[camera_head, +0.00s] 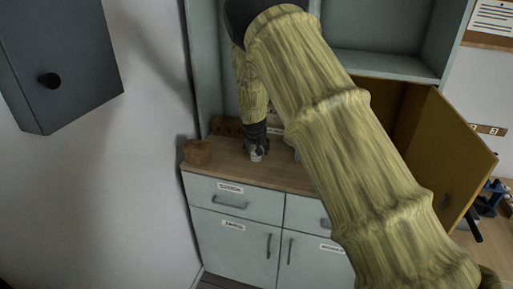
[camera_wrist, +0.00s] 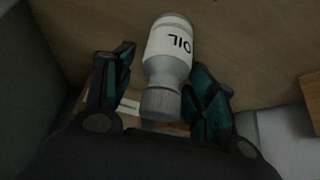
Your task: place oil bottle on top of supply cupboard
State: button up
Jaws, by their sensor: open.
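The oil bottle (camera_wrist: 170,60) is grey-white with a white label reading OIL and a ribbed grey cap. In the wrist view it is between the two fingers of my gripper (camera_wrist: 163,95), its cap towards the palm; a gap shows beside the cap. In the head view my gripper (camera_head: 257,149) is low over the wooden top of the supply cupboard (camera_head: 285,176), with a small pale part of the bottle (camera_head: 257,157) showing at its fingertips. My gripper is open. I cannot tell whether the bottle's base touches the wood.
A brown block-like object (camera_head: 198,152) sits at the top's left end. An open brown door (camera_head: 452,150) stands out at the right. A dark wall cabinet (camera_head: 60,60) hangs at the left. My arm hides much of the cupboard's right side.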

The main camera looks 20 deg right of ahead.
jog(key=shift+r, duration=0.15)
jog(key=b+v, duration=0.2)
jog(key=v, duration=1)
dwell(0.4)
